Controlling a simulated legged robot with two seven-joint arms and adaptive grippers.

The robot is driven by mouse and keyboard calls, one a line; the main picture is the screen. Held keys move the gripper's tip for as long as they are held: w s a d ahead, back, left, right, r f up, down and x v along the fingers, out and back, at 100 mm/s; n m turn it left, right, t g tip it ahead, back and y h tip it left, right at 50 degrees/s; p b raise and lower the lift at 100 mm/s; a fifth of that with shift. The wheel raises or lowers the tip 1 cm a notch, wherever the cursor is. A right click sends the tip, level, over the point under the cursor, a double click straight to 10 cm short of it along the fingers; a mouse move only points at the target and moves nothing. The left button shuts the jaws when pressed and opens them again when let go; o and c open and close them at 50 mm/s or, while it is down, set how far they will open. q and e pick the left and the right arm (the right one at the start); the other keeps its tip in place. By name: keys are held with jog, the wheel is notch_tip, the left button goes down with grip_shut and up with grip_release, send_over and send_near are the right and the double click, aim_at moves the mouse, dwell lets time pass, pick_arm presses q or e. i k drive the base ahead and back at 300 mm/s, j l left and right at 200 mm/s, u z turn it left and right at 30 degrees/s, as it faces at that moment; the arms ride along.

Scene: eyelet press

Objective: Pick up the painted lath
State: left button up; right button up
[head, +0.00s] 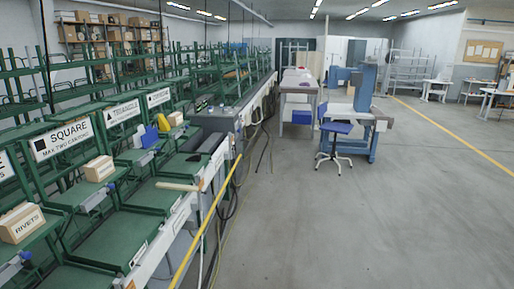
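A long, thin yellow lath (208,218) runs at a slant along the front of the green bench line, in the lower middle of the head view. Its upper end is near the grey bench section, and its lower end runs out of the bottom of the picture. I cannot tell what it rests on. Neither of my grippers is in view.
Green workstations (120,236) line the left, with a RIVETS box (22,222), another carton (99,168) and a short pale bar (179,186). Cables hang beside the bench front. A blue chair (336,128) stands by a blue press (366,88). The grey floor (400,220) at right is clear.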

aim_at(168, 185)
jog(key=i+l+z, duration=0.1)
jog(key=i, duration=2.1)
